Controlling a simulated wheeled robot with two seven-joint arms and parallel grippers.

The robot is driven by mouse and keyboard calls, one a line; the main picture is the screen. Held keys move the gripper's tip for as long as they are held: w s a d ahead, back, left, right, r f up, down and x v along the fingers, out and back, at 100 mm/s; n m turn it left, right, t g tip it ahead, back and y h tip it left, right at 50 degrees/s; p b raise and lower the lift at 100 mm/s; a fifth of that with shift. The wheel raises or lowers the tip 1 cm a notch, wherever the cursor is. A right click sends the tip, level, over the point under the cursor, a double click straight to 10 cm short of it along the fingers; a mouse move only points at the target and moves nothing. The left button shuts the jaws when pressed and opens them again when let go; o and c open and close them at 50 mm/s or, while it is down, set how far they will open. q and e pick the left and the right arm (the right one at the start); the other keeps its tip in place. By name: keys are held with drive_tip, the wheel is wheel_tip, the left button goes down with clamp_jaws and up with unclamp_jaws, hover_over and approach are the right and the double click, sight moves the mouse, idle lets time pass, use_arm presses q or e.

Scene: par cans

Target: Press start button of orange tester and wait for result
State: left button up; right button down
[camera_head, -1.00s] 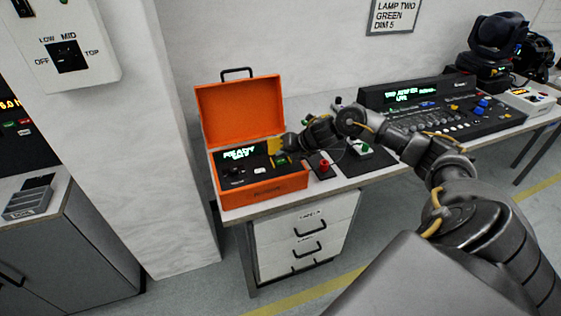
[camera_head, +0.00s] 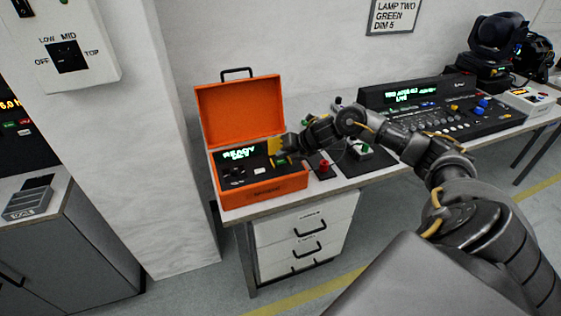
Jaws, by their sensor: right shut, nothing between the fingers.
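The orange tester (camera_head: 262,190) is a case with its lid (camera_head: 240,112) open, standing at the left end of the table. Its green display (camera_head: 239,154) reads READY, with a smaller line below that I cannot read surely. My right gripper (camera_head: 275,147), with yellow on its fingers, is shut and empty over the right part of the tester's panel. A green-lit spot (camera_head: 281,161) shows just below the fingertips. I cannot tell whether the fingers touch it. My left gripper is not in view.
A red button box (camera_head: 324,167) and a green button box (camera_head: 364,150) stand on the table right of the tester. A lighting console (camera_head: 440,115) and a stage lamp (camera_head: 490,50) are farther right. A wall pillar (camera_head: 165,130) stands left of the table.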

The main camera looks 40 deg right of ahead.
sight(283, 162)
drive_tip(key=shift+f, duration=0.1)
idle(0.3)
drive_tip(key=shift+f+b, duration=0.35)
drive_tip(key=shift+b, duration=0.05)
drive_tip(key=shift+f+b, duration=0.3)
drive_tip(key=shift+f, duration=0.1)
idle(0.5)
drive_tip(key=shift+r, duration=0.15)
drive_tip(key=shift+r+p, duration=0.65)
drive_tip(key=shift+r, duration=0.05)
wheel_tip(283, 162, up, 5)
drive_tip(key=p, duration=0.4)
idle(0.3)
